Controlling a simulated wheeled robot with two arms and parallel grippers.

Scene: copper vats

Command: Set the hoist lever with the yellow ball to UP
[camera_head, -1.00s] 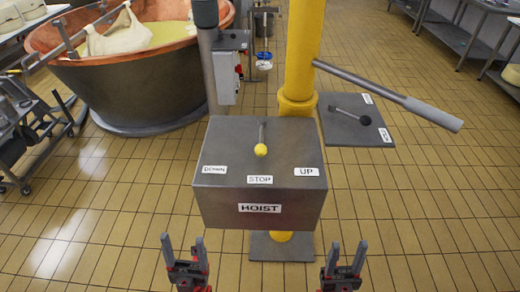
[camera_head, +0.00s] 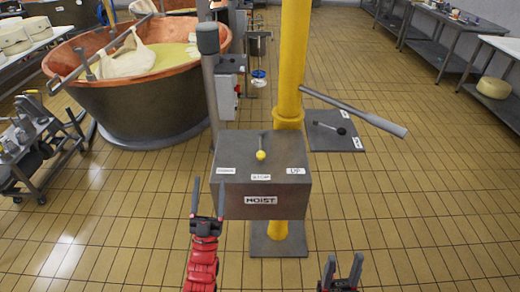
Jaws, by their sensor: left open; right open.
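The hoist box (camera_head: 295,205) is grey and stands in front of the yellow post, in the middle of the head view. Its lever (camera_head: 261,142) has a yellow ball (camera_head: 261,155) at the near end, which points at the STOP label (camera_head: 261,177). The UP label (camera_head: 296,171) is on the right, and the DOWN label (camera_head: 226,171) is on the left. My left gripper (camera_head: 208,197) is open and empty, in front of the box's left side. My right gripper (camera_head: 342,268) is open and empty, low in the view, right of and nearer than the box.
A yellow post (camera_head: 291,75) with a grey bar (camera_head: 368,110) rises behind the box. A second plate with a black-ball lever (camera_head: 341,131) is behind right. A copper vat (camera_head: 140,85) stands back left, a cart (camera_head: 30,140) at left.

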